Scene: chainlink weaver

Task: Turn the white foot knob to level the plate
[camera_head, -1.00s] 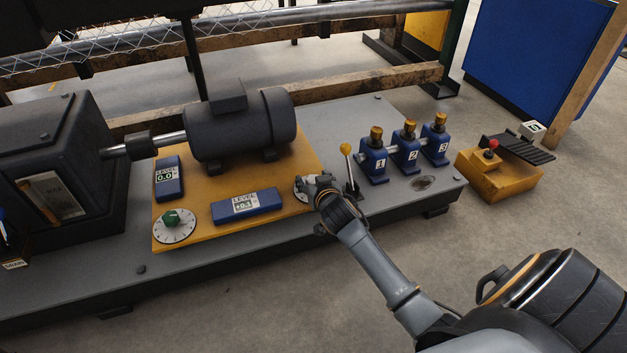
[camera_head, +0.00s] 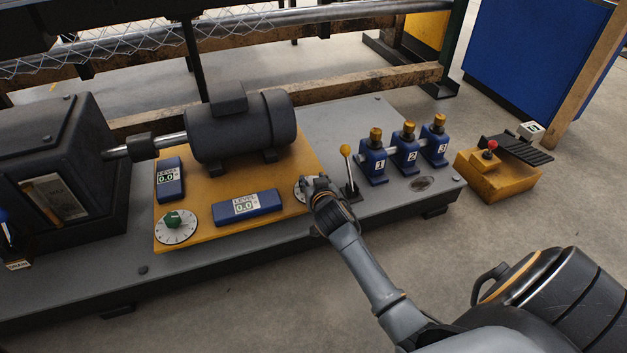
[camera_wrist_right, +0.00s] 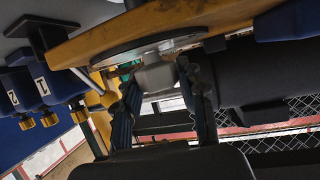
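The white foot knob (camera_wrist_right: 156,76) sits on a round dial at the right front corner of the yellow plate (camera_head: 200,205). In the head view my right gripper (camera_head: 316,186) covers most of the knob and its dial. In the right wrist view the fingers of my right gripper (camera_wrist_right: 158,92) flank the knob closely and appear shut on it. The front blue level gauge (camera_head: 248,207) reads 0.0. The left blue level gauge (camera_head: 169,179) also reads 0.0. A green knob (camera_head: 173,219) stands on a dial at the left front corner. My left gripper is out of view.
A dark motor (camera_head: 242,127) stands on the plate. A yellow-topped lever (camera_head: 346,165) is close right of my right gripper, beside several numbered blue blocks (camera_head: 405,155). A yellow pedal box (camera_head: 498,180) is on the floor at right.

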